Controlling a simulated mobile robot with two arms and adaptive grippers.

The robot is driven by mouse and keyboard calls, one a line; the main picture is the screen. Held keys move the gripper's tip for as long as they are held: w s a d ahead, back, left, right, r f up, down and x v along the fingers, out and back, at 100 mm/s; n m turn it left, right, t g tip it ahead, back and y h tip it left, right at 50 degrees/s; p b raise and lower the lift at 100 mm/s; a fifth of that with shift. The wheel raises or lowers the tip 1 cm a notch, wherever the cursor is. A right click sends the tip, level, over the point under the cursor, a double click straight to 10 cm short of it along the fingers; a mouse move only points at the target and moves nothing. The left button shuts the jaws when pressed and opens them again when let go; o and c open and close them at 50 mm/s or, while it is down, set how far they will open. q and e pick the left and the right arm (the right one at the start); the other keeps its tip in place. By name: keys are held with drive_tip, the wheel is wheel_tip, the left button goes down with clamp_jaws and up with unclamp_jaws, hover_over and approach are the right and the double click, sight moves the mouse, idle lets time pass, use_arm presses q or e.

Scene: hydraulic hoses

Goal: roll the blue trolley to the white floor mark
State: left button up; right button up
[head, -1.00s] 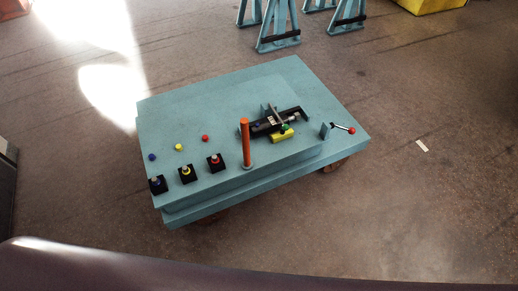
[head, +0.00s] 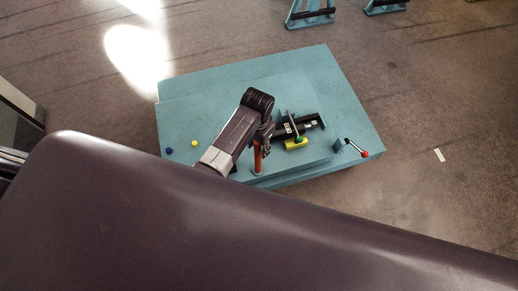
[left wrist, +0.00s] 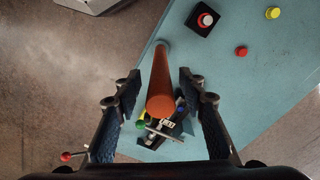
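The blue trolley (head: 345,95) stands on the floor in the middle of the head view, with an upright orange post (head: 258,160) near its front edge. The white floor mark (head: 439,155) lies to the right of the trolley, apart from it. My left gripper (head: 264,138) is over the trolley at the post. In the left wrist view, its two fingers (left wrist: 158,80) are open, one on each side of the orange post (left wrist: 160,85), with gaps visible. My right gripper is not in view.
On the trolley are a black clamp-like fixture with a yellow block (head: 296,143), a red-knobbed lever (head: 352,148), and blue (head: 169,151) and yellow (head: 194,143) knobs. Blue stands (head: 310,14) are behind. The floor around the mark is clear.

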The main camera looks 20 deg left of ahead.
sight(258, 155)
use_arm(q)
drive_tip(key=shift+f, duration=3.1)
drive_tip(key=shift+c, duration=0.4)
clamp_jaws()
